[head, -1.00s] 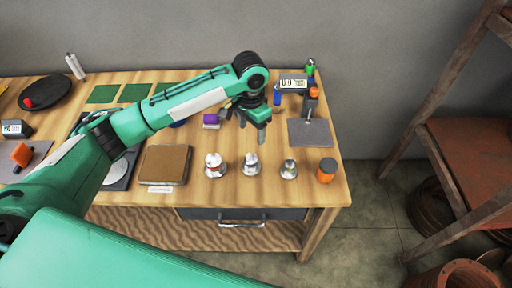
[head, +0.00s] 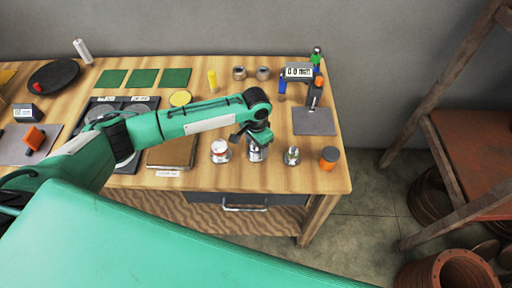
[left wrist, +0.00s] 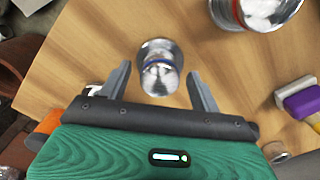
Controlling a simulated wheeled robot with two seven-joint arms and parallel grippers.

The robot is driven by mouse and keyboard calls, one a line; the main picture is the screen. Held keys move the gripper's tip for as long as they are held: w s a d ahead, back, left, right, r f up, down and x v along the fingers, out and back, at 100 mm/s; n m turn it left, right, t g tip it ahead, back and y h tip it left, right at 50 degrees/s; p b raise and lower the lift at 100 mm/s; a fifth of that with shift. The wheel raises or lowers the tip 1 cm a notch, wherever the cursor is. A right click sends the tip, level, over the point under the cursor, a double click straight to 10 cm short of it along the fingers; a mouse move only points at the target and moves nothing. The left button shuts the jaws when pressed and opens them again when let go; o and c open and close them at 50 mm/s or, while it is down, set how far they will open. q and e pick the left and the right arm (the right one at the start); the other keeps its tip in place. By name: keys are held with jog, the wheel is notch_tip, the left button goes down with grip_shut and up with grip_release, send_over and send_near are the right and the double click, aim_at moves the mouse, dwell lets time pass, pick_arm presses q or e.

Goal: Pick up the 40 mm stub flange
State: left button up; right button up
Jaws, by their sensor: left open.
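Three silvery flange pieces stand in a row near the front of the bench: a left one (head: 220,151), a middle one (head: 255,154) and a right one (head: 292,156). No size marking is legible, so I cannot tell by label which is 40 mm. My left gripper (head: 254,137) is above the middle flange and partly hides it. In the left wrist view the open fingers (left wrist: 160,75) point down on either side of this flange (left wrist: 160,66), which shows a blue ring. The fingers appear apart from it. The larger left flange (left wrist: 256,10) is at the top right there. My right gripper is out of view.
An orange jar with a dark lid (head: 329,158) stands right of the flanges. A brown board (head: 172,153) lies to the left. A gauge stand (head: 300,73) and a grey plate (head: 314,121) are behind right. A purple-handled tool (left wrist: 300,100) shows in the wrist view.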

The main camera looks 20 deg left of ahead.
pick_arm(q)
jog(key=shift+f, duration=0.3)
jog(key=c, duration=1.2)
jog(key=shift+r, duration=0.1)
